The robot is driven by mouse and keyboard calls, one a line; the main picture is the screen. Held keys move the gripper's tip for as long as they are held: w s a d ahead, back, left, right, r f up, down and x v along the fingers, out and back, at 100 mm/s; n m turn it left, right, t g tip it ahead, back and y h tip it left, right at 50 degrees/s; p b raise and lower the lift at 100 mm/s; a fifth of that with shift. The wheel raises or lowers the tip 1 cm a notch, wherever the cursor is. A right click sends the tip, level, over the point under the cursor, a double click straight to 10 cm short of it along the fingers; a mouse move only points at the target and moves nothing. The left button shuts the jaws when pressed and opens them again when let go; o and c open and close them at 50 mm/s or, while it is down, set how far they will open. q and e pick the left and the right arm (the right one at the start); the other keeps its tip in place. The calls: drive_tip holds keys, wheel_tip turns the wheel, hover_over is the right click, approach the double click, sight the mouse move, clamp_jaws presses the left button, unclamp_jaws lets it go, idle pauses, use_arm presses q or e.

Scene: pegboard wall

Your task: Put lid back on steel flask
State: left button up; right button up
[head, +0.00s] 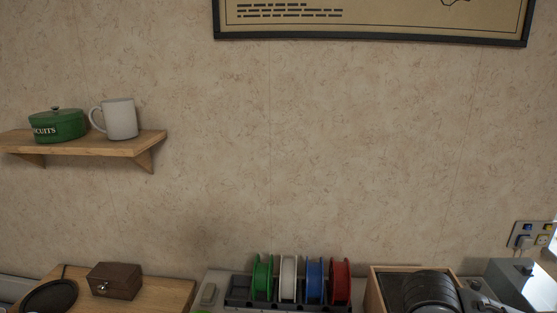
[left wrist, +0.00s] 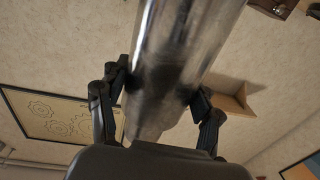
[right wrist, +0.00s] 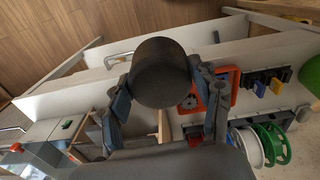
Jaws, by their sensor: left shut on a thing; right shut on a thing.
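In the left wrist view, the steel flask (left wrist: 190,35) is a shiny metal cylinder. My left gripper (left wrist: 160,95) is shut on it, with a finger on either side of its body. The flask's far end runs out of the top of the picture. In the right wrist view, the lid (right wrist: 160,68) is a dark, round, cup-like piece. My right gripper (right wrist: 160,95) is shut on it, one finger on each side. The head view shows neither gripper, flask nor lid, so how far apart the flask and lid are cannot be told.
A wall shelf (head: 85,149) holds a green tin (head: 57,126) and a white mug (head: 120,119). Below stand a brown box (head: 115,281), several coloured spools (head: 289,278) in a rack and a wooden crate (head: 374,292). The wall between is bare.

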use_arm(q)
drive_tip(key=shift+r, duration=0.1)
drive_tip(key=w+d+m+g+h, duration=0.2)
drive_tip(key=w+d+m+h, duration=0.1)
drive_tip(key=d, duration=0.4)
drive_tip(key=w+d+r+m+g+h, duration=0.1)
drive_tip(key=w+d+m+g+h, duration=0.1)
drive_tip(key=d+m+h, duration=0.3)
drive_tip(key=w+d+h, duration=0.1)
drive_tip(key=d+h, duration=0.1)
drive_tip(key=h, duration=0.1)
drive_tip(key=shift+h, duration=0.3)
drive_tip(key=shift+f, duration=0.1)
use_arm(e)
drive_tip(key=a+r, duration=0.8)
drive_tip(key=a, duration=0.3)
drive_tip(key=a+r, duration=0.7)
drive_tip(key=a, duration=0.3)
drive_tip(key=w+a+r+m, duration=0.2)
drive_tip(key=w+a+m, duration=0.1)
drive_tip(key=w, duration=0.3)
drive_tip(key=shift+w, duration=0.15)
